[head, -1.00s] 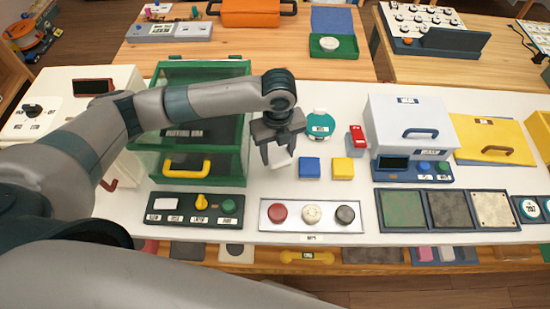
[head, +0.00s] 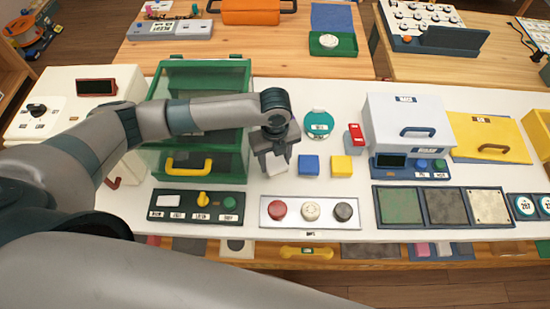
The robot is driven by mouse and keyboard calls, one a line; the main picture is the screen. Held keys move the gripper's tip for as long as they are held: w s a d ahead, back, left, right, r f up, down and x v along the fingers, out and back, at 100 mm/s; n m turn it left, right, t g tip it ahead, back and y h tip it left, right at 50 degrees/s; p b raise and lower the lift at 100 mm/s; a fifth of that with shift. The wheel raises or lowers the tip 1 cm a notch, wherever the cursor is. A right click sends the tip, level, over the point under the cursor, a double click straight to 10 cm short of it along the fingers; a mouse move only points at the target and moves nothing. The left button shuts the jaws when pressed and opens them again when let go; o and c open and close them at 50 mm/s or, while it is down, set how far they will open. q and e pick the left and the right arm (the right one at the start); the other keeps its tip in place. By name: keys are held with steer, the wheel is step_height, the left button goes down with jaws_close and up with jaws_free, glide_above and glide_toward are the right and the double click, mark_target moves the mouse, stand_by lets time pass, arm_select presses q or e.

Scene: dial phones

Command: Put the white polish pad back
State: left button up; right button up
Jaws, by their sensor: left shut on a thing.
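The white polish pad (head: 276,165) is a small white block between the fingers of my left gripper (head: 275,170). My left gripper is shut on it, pointing down over the white table, left of a blue block (head: 309,165) and a yellow block (head: 341,165). I cannot tell whether the pad touches the table. My right gripper does not show.
A green clear-sided case (head: 201,85) with a yellow handle stands left of my left gripper. A tray with red, cream and black discs (head: 354,225) lies in front. A teal round item (head: 319,124) and a red item (head: 355,138) lie behind the blocks. A white box (head: 408,112) stands right.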

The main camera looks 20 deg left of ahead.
mark_target(275, 162)
arm_select(q)
steer(key=shift+f, duration=0.1)
steer(key=o, duration=1)
step_height(275, 162, up, 12)
steer(key=b, duration=0.3)
steer(key=shift+b, duration=0.3)
